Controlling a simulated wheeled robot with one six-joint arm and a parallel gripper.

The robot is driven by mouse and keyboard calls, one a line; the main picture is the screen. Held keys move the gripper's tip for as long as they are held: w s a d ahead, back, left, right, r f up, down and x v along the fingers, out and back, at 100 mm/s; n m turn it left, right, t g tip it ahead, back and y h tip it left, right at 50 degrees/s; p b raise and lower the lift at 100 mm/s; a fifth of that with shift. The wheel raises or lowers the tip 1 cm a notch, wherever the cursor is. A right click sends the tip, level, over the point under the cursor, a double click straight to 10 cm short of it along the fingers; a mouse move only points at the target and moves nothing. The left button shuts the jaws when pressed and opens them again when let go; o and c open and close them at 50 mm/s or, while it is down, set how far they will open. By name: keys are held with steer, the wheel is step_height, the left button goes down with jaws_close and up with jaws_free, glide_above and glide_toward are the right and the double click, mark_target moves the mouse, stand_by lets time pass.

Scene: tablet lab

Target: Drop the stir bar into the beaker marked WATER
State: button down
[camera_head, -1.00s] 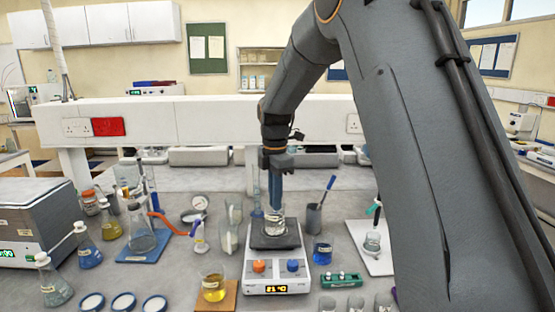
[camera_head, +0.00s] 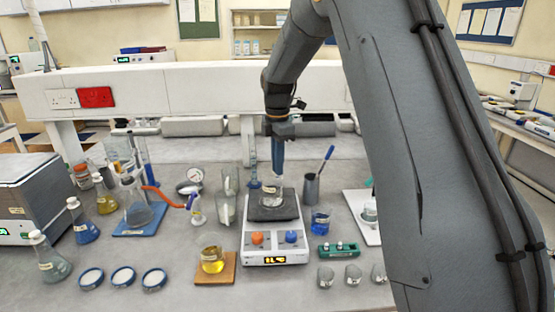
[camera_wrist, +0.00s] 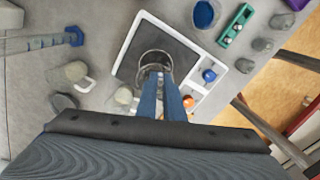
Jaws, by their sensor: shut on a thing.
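A small clear glass beaker (camera_head: 271,195) stands on the dark top plate of a white hotplate stirrer (camera_head: 276,259). It has a pale label too small to read. My gripper (camera_head: 277,180) points straight down with its blue fingers at the mouth of this beaker. In the wrist view the gripper (camera_wrist: 159,78) has its fingertips close together over the beaker (camera_wrist: 155,58), whose round rim shows behind them. I cannot tell how deep the tips are.
A beaker of yellow liquid (camera_head: 211,259) stands on a wooden board to the left front. A blue-liquid beaker (camera_head: 320,219) and a pen pot (camera_head: 311,190) stand close right of the hotplate. Flasks and glassware crowd the left.

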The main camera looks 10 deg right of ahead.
steer(key=shift+f, duration=0.3)
steer(key=c, duration=1.8)
jaws_free()
steer(key=shift+r, duration=0.1)
steer(key=shift+r+b, duration=1.65)
steer(key=shift+r, duration=2.2)
steer(key=s+f+m+b, duration=0.2)
steer(key=s+f+m, duration=0.4)
steer(key=s, duration=0.3)
steer(key=s+f+m+t+b, duration=0.1)
steer(key=s+f+m+b, duration=0.1)
steer(key=s+f+m, duration=0.5)
steer(key=s+f+m+b, duration=0.2)
steer(key=s+f+m, duration=0.5)
steer(key=s, duration=0.5)
step_height(320, 180, down, 2)
steer(key=shift+f, duration=0.1)
